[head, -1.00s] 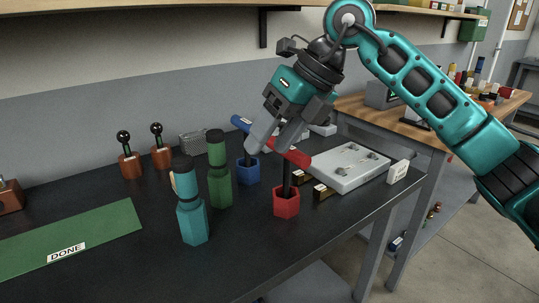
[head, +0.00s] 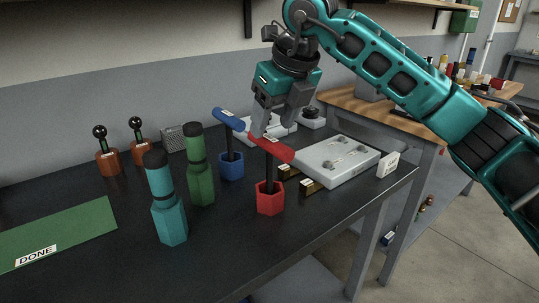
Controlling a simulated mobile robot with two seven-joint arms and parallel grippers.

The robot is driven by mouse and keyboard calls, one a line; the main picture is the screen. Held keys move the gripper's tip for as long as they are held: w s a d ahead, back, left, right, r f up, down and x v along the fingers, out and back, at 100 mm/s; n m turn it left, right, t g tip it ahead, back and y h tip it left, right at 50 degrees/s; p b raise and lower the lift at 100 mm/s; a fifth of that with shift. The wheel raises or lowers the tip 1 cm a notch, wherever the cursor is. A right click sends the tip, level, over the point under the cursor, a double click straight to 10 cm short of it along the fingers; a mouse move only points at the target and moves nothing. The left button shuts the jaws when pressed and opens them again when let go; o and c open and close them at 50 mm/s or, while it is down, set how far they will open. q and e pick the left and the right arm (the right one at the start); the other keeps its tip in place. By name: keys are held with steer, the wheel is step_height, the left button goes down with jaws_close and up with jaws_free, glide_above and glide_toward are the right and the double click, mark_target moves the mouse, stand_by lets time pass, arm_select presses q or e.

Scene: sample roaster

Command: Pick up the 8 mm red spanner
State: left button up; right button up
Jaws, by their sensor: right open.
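The red spanner (head: 269,196) stands upright on the dark bench, with a hexagonal red base, a black shaft and a red crossbar on top. My right gripper (head: 275,130) is open, with its fingers pointing down at the red crossbar. One finger overlaps the crossbar's left end in the picture; I cannot tell if they touch. Its jaws hold nothing that I can see. The size marking on the red spanner is too small to read. My left gripper is out of view.
A similar blue spanner (head: 231,167) stands close behind on the left. Green (head: 200,172) and teal (head: 168,204) bottle-like tools stand further left. A grey plate (head: 337,160) lies to the right. A green DONE mat (head: 75,228) lies at the left.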

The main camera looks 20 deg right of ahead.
mark_target(270, 138)
steer(key=x, duration=0.5)
steer(key=shift+s+d+f+b, duration=0.15)
steer(key=shift+s+b, duration=0.05)
steer(key=shift+b, duration=0.1)
steer(key=shift+c, duration=0.3)
jaws_close()
